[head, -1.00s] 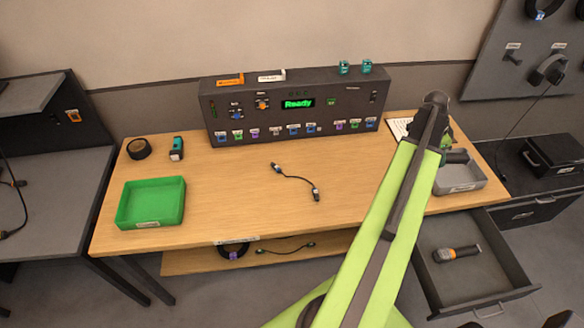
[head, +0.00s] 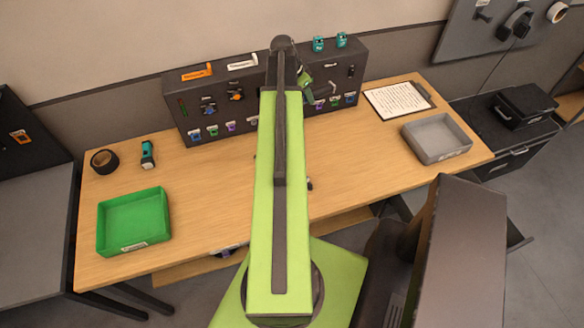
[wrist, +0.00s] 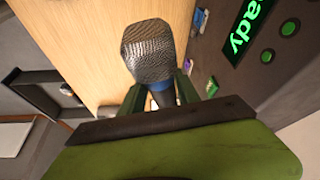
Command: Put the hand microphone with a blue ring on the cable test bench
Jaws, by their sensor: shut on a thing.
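The hand microphone (wrist: 150,50) has a silver mesh head and a blue ring (wrist: 161,86) below it. My gripper (wrist: 160,92) is shut on it just below the head, near the ring. The wooden bench (wrist: 100,40) lies beyond it in the wrist view. In the head view my arm reaches over the wooden bench (head: 210,185) toward the console, and only part of my gripper (head: 304,82) shows beside the arm. I cannot read a label naming the cable test bench.
The dark console (head: 195,100) with coloured sliders stands at the bench's back. A green tray (head: 133,245) is at left, near a tape roll (head: 104,161) and a teal-topped item (head: 148,153). An empty grey tray (head: 460,125) and a clipboard (head: 398,99) are at right. The bench's left middle is clear.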

